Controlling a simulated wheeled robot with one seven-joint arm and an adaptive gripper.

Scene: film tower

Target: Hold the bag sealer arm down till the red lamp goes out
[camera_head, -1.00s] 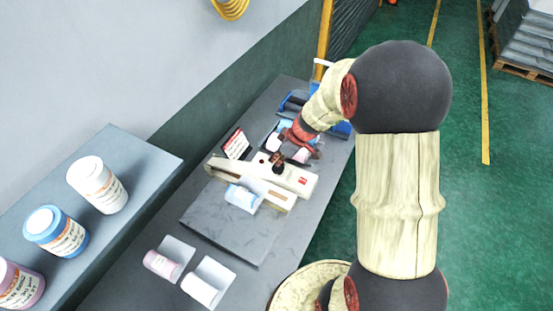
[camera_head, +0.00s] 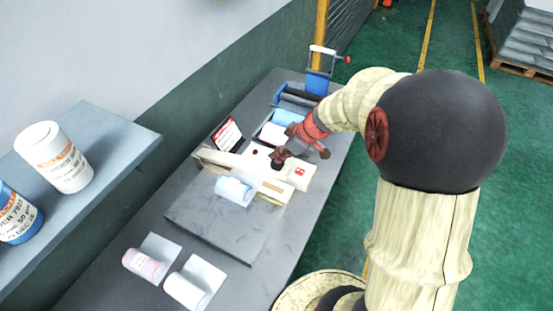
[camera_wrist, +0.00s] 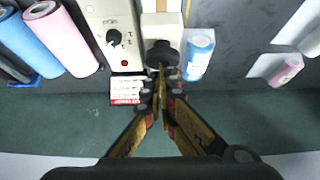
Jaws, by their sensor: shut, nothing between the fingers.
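The bag sealer (camera_head: 206,156) is a long cream unit on a grey board on the bench. Its body with a black dial shows in the wrist view (camera_wrist: 96,22). Beside it, its arm (camera_wrist: 161,28) ends in a black pad (camera_wrist: 162,52). My gripper (camera_wrist: 160,70) is shut and empty, its tips at the pad's near edge; whether they touch is unclear. In the head view my gripper (camera_head: 278,162) is over the sealer. A small red spot (camera_wrist: 124,62) near the dial may be the lamp; I cannot tell if it is lit. The arm's height is unclear.
A light blue roll (camera_wrist: 200,52) lies beside the sealer arm. A red and white card (camera_head: 227,134) stands behind the sealer. Pink (camera_head: 143,264) and white (camera_head: 188,288) rolls lie at the bench's near end. A shelf (camera_head: 112,130) with bottles is left.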

